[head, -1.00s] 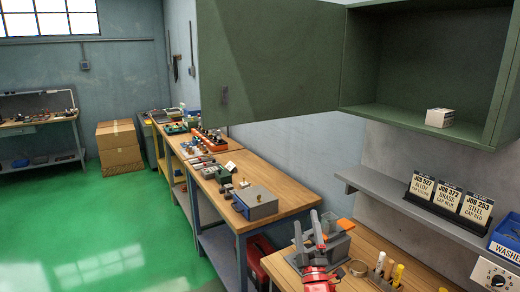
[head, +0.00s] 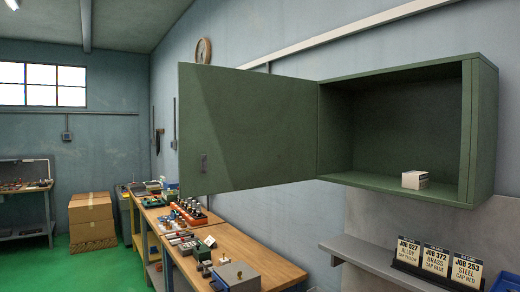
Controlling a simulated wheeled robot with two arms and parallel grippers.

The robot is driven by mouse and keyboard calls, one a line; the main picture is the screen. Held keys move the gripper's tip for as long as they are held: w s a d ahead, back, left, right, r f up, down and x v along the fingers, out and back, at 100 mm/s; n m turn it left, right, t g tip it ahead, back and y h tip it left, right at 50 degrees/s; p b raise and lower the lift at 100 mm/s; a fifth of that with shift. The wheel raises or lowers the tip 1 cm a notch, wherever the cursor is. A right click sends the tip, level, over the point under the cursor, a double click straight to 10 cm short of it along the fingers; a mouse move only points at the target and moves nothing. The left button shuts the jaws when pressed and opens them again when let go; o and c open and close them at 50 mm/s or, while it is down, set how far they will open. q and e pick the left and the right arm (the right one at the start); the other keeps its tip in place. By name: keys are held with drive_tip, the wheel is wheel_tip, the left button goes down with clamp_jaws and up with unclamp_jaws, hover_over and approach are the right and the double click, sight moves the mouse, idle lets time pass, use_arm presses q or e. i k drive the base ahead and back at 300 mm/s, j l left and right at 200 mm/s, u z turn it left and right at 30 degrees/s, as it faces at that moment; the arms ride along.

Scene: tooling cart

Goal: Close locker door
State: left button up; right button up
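The green wall locker (head: 480,130) hangs on the wall at the right. Its door (head: 250,130) stands wide open, swung out to the left from the hinge side by the cabinet opening. A small white box (head: 415,180) lies on the locker floor inside. Neither of my grippers shows in the head view now.
A grey shelf (head: 375,258) with job cards (head: 436,262) runs below the locker. Wooden benches (head: 250,256) with tools and a grey box (head: 236,277) stand below and beyond the door. Cardboard boxes (head: 91,218) stand on the green floor at the left.

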sight(255, 129)
drive_tip(key=j+z, duration=0.1)
drive_tip(key=z, duration=0.35)
drive_tip(key=i+j+z, duration=0.1)
drive_tip(key=z, duration=0.3)
drive_tip(key=j+z, duration=0.1)
drive_tip(key=z, duration=0.35)
drive_tip(key=i+j+z, duration=0.1)
drive_tip(key=j+z, duration=0.2)
drive_tip(key=j, duration=0.35)
drive_tip(key=j+z, duration=0.25)
drive_tip(key=j, duration=0.45)
drive_tip(key=j+z, duration=0.3)
drive_tip(key=j, duration=0.35)
drive_tip(key=k+j+z, duration=0.25)
drive_tip(key=j, duration=0.4)
drive_tip(key=k+j, duration=0.1)
drive_tip(key=j, duration=0.5)
drive_tip(key=k+j, duration=0.1)
drive_tip(key=j, duration=0.45)
drive_tip(key=k+j, duration=0.1)
drive_tip(key=j, duration=0.5)
